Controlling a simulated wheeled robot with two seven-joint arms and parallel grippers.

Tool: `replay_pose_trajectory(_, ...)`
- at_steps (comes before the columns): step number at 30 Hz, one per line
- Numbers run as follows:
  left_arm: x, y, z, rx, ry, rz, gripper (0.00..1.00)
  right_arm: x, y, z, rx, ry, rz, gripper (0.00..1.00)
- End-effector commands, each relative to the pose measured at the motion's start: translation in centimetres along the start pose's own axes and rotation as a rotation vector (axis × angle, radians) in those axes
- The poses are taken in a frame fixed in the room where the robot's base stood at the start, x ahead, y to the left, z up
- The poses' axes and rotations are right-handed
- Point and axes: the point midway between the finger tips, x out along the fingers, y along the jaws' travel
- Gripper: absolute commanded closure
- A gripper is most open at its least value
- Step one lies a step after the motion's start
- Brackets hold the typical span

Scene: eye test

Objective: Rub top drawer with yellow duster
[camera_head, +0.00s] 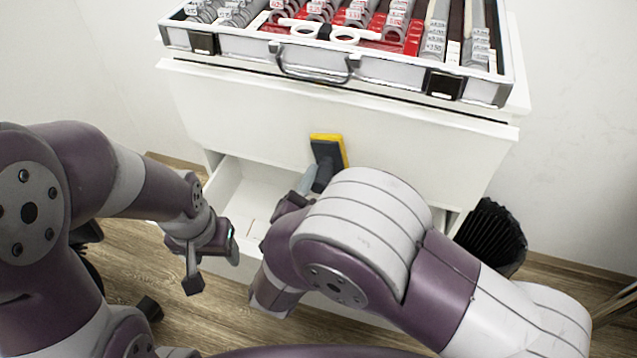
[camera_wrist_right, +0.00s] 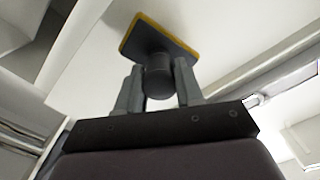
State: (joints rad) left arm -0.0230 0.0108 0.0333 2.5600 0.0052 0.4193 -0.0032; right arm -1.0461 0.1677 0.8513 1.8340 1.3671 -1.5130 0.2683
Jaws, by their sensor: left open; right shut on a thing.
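The yellow duster (camera_head: 328,151) has a yellow pad edge, a dark back and a dark handle. My right gripper (camera_head: 314,182) is shut on its handle; the right wrist view shows the duster (camera_wrist_right: 157,40) with a finger on each side of the handle. The duster is at the white front of the top drawer (camera_head: 250,105), pad toward it. Whether the pad touches the front is unclear. The top drawer looks closed. My left gripper (camera_head: 212,268) is open and empty, low to the left of the cabinet. My right arm hides part of the cabinet.
A lower drawer (camera_head: 232,190) stands open below the top one. An open case (camera_head: 400,72) with lenses and white trial frames sits on the cabinet top. A black ribbed bin (camera_head: 492,235) stands at the right on the wooden floor.

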Motion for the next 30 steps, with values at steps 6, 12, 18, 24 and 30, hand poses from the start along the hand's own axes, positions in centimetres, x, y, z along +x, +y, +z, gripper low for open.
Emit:
replay_pose_trajectory(6, 0.0, 0.0, 0.0, 0.000, 0.000, 0.000, 0.38, 0.5, 0.0, 0.0, 0.000, 0.000, 0.000, 1.00)
replay_pose_trajectory(12, 0.0, 0.0, 0.0, 0.000, 0.000, 0.000, 0.38, 0.8, 0.0, 0.0, 0.000, 0.000, 0.000, 1.00)
replay_pose_trajectory(18, -0.1, 0.0, 0.0, 0.000, 0.000, 0.000, 0.38, 1.3, 0.0, 0.0, 0.000, 0.000, 0.000, 1.00)
replay_pose_trajectory(24, -0.1, 0.0, 0.0, 0.000, 0.000, 0.000, 0.38, 1.7, 0.0, 0.0, 0.000, 0.000, 0.000, 1.00)
replay_pose_trajectory(30, -0.4, 0.0, -0.1, 0.000, 0.000, 0.000, 0.38, 1.7, 0.5, -0.5, -0.001, 0.000, 0.001, 1.00)
